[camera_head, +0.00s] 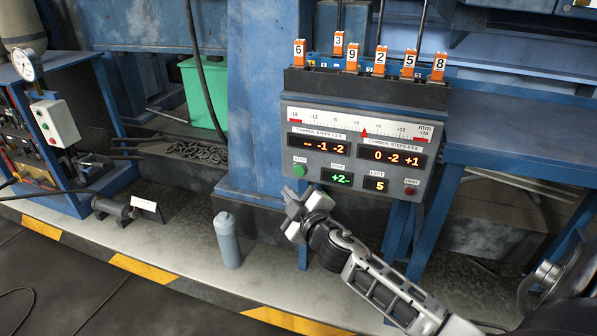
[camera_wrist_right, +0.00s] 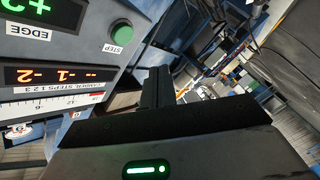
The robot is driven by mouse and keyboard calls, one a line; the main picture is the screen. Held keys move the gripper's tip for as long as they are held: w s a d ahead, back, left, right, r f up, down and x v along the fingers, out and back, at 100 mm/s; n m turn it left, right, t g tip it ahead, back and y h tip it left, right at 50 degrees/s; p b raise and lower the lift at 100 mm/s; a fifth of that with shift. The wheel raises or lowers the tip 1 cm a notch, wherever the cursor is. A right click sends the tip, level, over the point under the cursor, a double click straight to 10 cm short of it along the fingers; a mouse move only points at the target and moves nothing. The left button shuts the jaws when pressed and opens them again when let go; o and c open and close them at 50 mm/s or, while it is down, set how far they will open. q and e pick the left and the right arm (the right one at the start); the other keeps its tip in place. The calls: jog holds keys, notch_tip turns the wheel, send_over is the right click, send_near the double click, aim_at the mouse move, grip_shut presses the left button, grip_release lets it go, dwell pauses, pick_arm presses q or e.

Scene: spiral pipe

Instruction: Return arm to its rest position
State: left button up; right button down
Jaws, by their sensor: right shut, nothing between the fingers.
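My right arm comes in from the lower right in the head view. Its gripper (camera_head: 298,204) is shut and empty, just below the lower left corner of the grey control panel (camera_head: 330,200). In the right wrist view the closed fingers (camera_wrist_right: 157,88) show beside the panel's edge, apart from the green STEP button (camera_wrist_right: 121,33). The green button also shows in the head view (camera_head: 299,170), above the gripper. The panel's displays are lit, with "+2" on the green one (camera_head: 338,178). My left gripper is in neither view.
Numbered orange blocks (camera_head: 352,57) stand on top of the panel. A grey cylinder (camera_head: 228,240) stands on the floor left of the gripper. A blue bench (camera_head: 520,150) is at the right. A green bin (camera_head: 203,95) and a blue cabinet (camera_head: 45,130) are at the left.

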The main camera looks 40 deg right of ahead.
dwell(0.8)
jog(key=s+a+f+m+g+y+p, duration=0.1)
jog(key=s+a+f+m+g+y, duration=0.2)
jog(key=s+a, duration=0.6)
jog(key=s+a+f+m+g+y+p, duration=0.2)
jog(key=s+a+f, duration=0.3)
jog(key=s+a, duration=0.5)
jog(key=s+m+g, duration=0.1)
jog(key=s, duration=0.3)
jog(key=shift+y, duration=0.4)
